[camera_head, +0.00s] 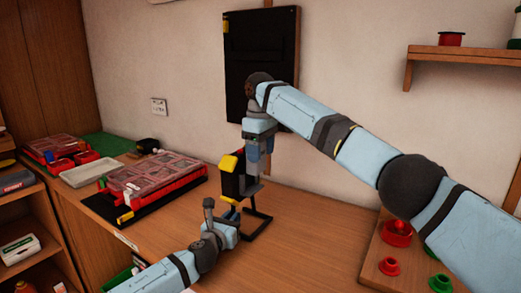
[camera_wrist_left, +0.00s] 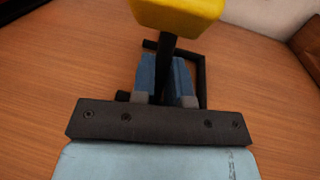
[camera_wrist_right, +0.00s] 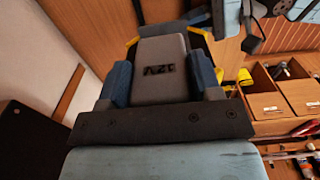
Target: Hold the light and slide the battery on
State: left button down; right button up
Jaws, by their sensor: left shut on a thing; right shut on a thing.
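The light shows in the head view as a yellow and black body (camera_head: 230,182) on a black stand above the bench. In the left wrist view its yellow part (camera_wrist_left: 178,14) sits on a black post (camera_wrist_left: 162,75). My left gripper (camera_head: 230,216) is shut around that post, one blue finger on each side (camera_wrist_left: 164,82). The grey battery marked 12V (camera_wrist_right: 162,66) is clamped between the blue fingers of my right gripper (camera_wrist_right: 161,82). My right gripper (camera_head: 258,160) is beside the light's upper body. In the head view the battery is mostly hidden, and I cannot tell whether it touches the light.
A red organiser case (camera_head: 160,180) and a white tray (camera_head: 90,172) lie on the bench at the left. A black panel (camera_head: 262,60) hangs on the wall behind. Red and green spools (camera_head: 389,266) stand at the right. The bench's middle (camera_head: 310,225) is clear.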

aim_at(261, 173)
pick_arm(q)
jog(key=shift+f, duration=0.1)
pick_arm(e)
jog(key=shift+f, duration=2.85)
dwell(0.9)
jog(key=o, duration=1.3)
notch_tip(261, 173, up, 12)
pick_arm(q)
jog(key=c, duration=1.1)
grip_release()
jog(key=shift+o, duration=0.2)
